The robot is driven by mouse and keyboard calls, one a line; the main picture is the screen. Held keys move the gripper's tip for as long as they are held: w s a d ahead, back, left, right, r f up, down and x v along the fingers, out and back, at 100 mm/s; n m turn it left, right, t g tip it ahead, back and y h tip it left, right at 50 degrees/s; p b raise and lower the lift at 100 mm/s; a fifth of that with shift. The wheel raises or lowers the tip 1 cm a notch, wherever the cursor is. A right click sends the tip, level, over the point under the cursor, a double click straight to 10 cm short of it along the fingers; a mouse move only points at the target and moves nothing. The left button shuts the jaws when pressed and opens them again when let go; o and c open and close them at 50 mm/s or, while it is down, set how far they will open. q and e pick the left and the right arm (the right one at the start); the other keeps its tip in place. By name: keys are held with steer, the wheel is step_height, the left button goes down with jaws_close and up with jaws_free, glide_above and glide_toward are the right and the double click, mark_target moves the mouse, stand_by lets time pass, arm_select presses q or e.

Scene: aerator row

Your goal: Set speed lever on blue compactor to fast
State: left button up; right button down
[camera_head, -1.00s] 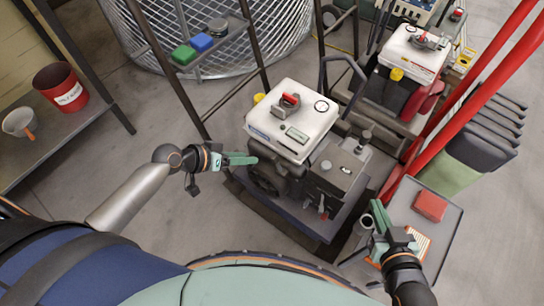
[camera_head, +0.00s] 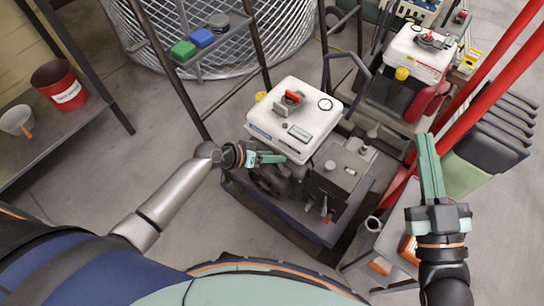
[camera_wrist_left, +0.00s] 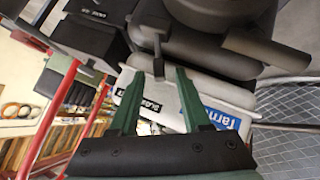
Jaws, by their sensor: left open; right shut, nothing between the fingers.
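The compactor (camera_head: 318,115) in the middle of the head view has a white top, a blue label on its side and a blue-grey base. My left gripper (camera_head: 283,159) is at its left front side, just below the white top. In the left wrist view, a dark lever (camera_wrist_left: 158,58) points down between the tips of my open left gripper (camera_wrist_left: 158,72), with no clear contact. A tag (camera_wrist_left: 152,105) that seems to read SLOW and a blue label (camera_wrist_left: 222,119) lie beyond the fingers, upside down. My right gripper (camera_head: 422,137) is shut and empty, raised at the right.
A second machine with a white top and red parts (camera_head: 420,50) stands behind. Red bars (camera_head: 490,70) and stacked dark chairs (camera_head: 490,140) are at the right.

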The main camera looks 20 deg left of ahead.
arm_select(q)
steer(key=shift+w+d+f, duration=0.1)
steer(key=shift+c, duration=0.3)
jaws_close()
stand_by(1.2)
